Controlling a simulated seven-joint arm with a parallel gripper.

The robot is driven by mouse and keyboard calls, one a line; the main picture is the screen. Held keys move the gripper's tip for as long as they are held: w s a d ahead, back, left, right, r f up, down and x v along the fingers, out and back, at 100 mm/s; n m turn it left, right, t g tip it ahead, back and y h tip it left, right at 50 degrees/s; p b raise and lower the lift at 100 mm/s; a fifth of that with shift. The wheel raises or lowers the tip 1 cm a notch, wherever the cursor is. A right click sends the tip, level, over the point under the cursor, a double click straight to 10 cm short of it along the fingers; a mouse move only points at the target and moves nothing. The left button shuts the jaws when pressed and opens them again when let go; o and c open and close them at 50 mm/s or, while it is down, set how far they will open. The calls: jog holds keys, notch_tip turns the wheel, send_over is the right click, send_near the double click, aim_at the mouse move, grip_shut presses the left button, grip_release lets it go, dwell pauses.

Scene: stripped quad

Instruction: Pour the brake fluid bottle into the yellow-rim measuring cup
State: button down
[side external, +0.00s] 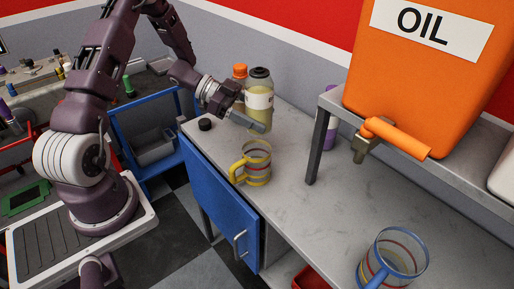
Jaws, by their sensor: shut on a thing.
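A bottle of pale yellow fluid (260,116), with a white label and a dark top, stands upright at the back left of the grey workbench. I take it as the brake fluid bottle, but its label is too small to read. My gripper (248,120) is shut on its lower body, and a finger hides part of it. The yellow-rim measuring cup (257,166), clear with coloured bands and a yellow handle at its left, stands upright on the bench, just in front of and below the gripper. Whether the bottle touches the bench is hard to tell.
A small black cap (205,124) lies left of the gripper. An orange-capped bottle (240,73) stands behind. A blue-rim measuring cup (394,258) is at front right. A raised shelf (325,108) holds an orange oil tank (420,75) with a tap.

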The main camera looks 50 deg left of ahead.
jog(key=shift+w+r, duration=0.1)
dwell(0.3)
jog(key=shift+w+a+r+m+t+y, duration=0.1)
jog(key=shift+a+r+m+t+y, duration=0.1)
jog(key=shift+m+t+y, duration=0.3)
jog(key=shift+m+y, duration=0.3)
jog(key=shift+m, duration=0.4)
notch_tip(320, 180, down, 5)
jog(key=shift+w+a+r, duration=0.1)
jog(key=shift+a, duration=0.05)
jog(key=shift+f, duration=0.2)
jog(key=shift+w+a+r+m+t+y, duration=0.1)
jog(key=shift+w+r+m+t+y, duration=0.05)
jog(key=shift+r+m+t+y, duration=0.4)
jog(key=shift+f+m+t, duration=0.2)
jog(key=shift+m+t, duration=0.05)
jog(key=shift+m, duration=0.3)
jog(key=shift+w+a+r+m+y, duration=0.2)
jog(key=shift+r+m+y, duration=0.1)
jog(key=shift+r+y, duration=0.15)
jog(key=shift+w+a+r+m+t, duration=0.1)
jog(key=shift+a+r+m+t, duration=0.05)
jog(key=shift+r+m+t, duration=0.2)
jog(key=shift+w+a+r+m+t+y, duration=0.1)
jog(key=shift+w+a+m+t+y, duration=0.4)
jog(key=shift+m, duration=0.25)
dwell(0.6)
